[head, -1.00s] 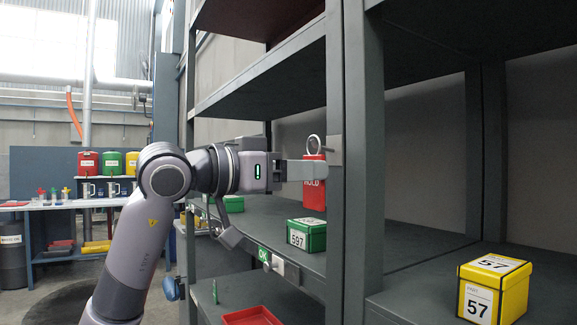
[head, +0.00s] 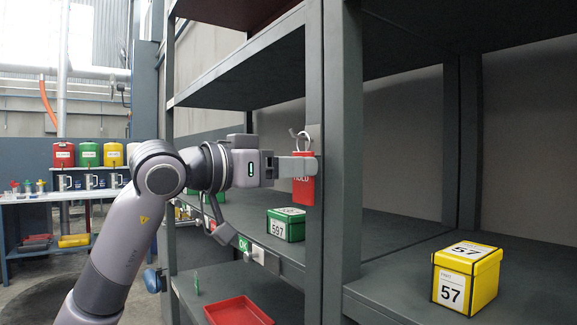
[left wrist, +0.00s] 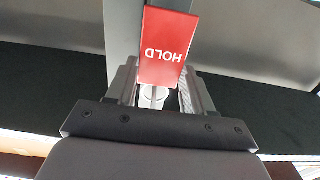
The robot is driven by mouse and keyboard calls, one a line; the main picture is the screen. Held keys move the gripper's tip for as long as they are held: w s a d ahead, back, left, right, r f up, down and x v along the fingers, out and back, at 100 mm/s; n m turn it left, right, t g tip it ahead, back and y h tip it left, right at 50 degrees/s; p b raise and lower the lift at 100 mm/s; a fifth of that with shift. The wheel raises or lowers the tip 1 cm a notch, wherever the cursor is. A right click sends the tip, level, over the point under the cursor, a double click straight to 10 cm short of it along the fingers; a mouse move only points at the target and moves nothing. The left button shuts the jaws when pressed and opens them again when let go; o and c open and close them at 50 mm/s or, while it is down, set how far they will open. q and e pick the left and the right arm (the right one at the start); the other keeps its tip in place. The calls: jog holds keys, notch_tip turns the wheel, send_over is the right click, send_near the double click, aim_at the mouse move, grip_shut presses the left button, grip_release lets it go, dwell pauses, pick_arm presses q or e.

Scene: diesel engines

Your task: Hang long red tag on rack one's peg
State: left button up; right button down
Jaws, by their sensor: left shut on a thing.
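The red tag (head: 303,189) reads HOLD and hangs upright, with a pale ring (head: 300,140) at its top. My left gripper (head: 298,167) is shut on the tag near its top, and the tag overlaps the edge of the grey rack upright (head: 314,70). In the left wrist view the tag (left wrist: 167,45) shows upside down beyond the fingers, with the ring (left wrist: 154,97) between them. I cannot make out a peg clearly, nor whether the ring touches one. My right gripper is not in view.
A yellow box marked 57 (head: 467,275) stands on the right shelf. A red tray (head: 237,311) lies on the lower shelf. A bench with coloured containers (head: 88,154) stands far left.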

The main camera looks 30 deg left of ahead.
pick_arm(q)
jog(key=o, duration=1.2)
